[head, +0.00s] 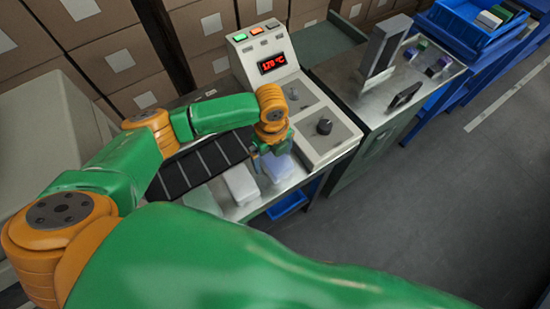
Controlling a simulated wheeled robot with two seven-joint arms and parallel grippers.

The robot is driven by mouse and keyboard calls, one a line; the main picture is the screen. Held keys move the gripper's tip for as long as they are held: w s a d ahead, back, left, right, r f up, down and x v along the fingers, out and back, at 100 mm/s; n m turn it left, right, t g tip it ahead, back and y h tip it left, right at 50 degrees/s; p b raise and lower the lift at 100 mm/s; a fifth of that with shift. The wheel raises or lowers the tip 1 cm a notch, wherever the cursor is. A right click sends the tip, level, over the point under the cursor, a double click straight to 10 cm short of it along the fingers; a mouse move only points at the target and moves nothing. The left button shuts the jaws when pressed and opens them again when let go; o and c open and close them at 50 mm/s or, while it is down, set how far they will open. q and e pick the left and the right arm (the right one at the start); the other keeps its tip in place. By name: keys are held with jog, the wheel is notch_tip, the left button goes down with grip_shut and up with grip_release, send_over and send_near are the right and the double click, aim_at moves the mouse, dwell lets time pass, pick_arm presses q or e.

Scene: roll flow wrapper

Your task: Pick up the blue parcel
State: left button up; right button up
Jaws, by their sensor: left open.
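A pale blue parcel (277,170) lies on the metal table (313,178) in front of the control box, directly under my left gripper. My left gripper (268,160) points down over the parcel with its jaws open. I cannot tell whether its fingers touch the parcel, and the gripper hides the parcel's back part. A white parcel (240,184) lies just to the left of it, and another pale item (202,200) lies further left. My right gripper is not in view.
A control box (305,110) with a red 170 °C display stands behind the parcel. A dark ribbed belt (200,165) lies to the left. A metal frame (382,50) stands on the right-hand bench. A blue bin (287,205) sits below the table edge. Boxes line the back.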

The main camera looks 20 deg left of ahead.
pick_arm(q)
jog(key=shift+w+f, duration=0.15)
jog(key=shift+f, duration=0.35)
jog(key=shift+w+f, duration=0.15)
jog(key=shift+f, duration=0.35)
jog(key=shift+w+a+f, duration=0.15)
jog(key=shift+w, duration=0.25)
jog(key=shift+c, duration=0.4)
jog(key=shift+s, duration=0.25)
jog(key=c, duration=1.4)
jog(key=shift+w, duration=0.15)
jog(key=shift+c, duration=0.2)
